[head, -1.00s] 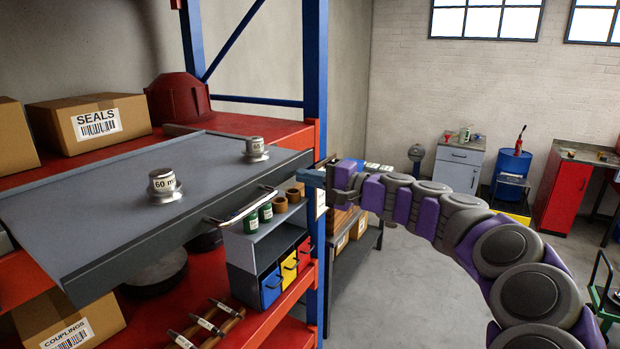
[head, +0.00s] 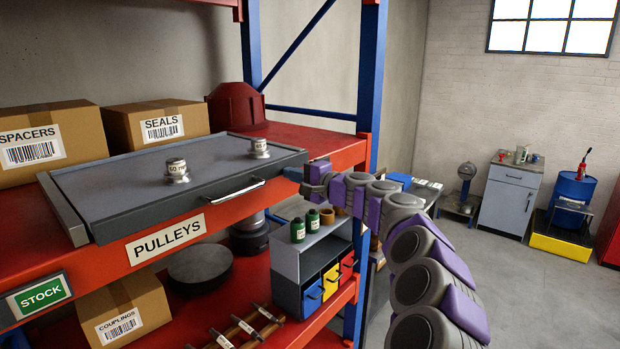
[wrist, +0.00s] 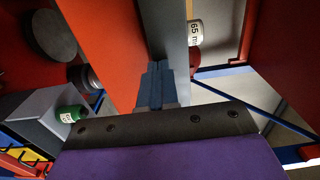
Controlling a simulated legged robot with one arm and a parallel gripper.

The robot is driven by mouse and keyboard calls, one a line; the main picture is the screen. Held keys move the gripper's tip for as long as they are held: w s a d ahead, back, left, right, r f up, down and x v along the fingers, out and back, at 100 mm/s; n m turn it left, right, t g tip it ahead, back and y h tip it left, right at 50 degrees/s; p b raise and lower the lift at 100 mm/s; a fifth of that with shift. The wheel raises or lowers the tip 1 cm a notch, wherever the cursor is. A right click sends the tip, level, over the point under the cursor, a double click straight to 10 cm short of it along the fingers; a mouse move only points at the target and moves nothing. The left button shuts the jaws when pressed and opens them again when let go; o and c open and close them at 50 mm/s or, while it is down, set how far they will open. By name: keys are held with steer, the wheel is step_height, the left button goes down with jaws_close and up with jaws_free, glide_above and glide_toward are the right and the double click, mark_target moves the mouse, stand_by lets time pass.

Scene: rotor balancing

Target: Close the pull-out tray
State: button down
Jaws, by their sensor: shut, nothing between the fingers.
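The pull-out tray (head: 120,176) is a grey flat tray on the upper red shelf, with a dark front panel and a bar handle (head: 232,190). Its front now sits close to the shelf's front edge, above the PULLEYS label. Two metal cylinders stand upright on it, one marked 60 (head: 178,171) and another (head: 259,148) farther right. The 65-marked cylinder (wrist: 195,33) shows in the wrist view. My gripper (head: 295,174) is shut and empty at the right end of the tray front. It (wrist: 156,72) appears against the panel; contact is hard to confirm.
SPACERS (head: 45,145) and SEALS (head: 158,126) boxes and a red housing (head: 237,108) stand behind the tray. A blue rack post (head: 370,85) is just right of my gripper. Green bottles (head: 312,220) and coloured bins stand below. Open floor lies to the right.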

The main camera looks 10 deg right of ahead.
steer(key=shift+x, duration=1.2)
steer(key=shift+r, duration=0.25)
steer(key=shift+f, duration=0.1)
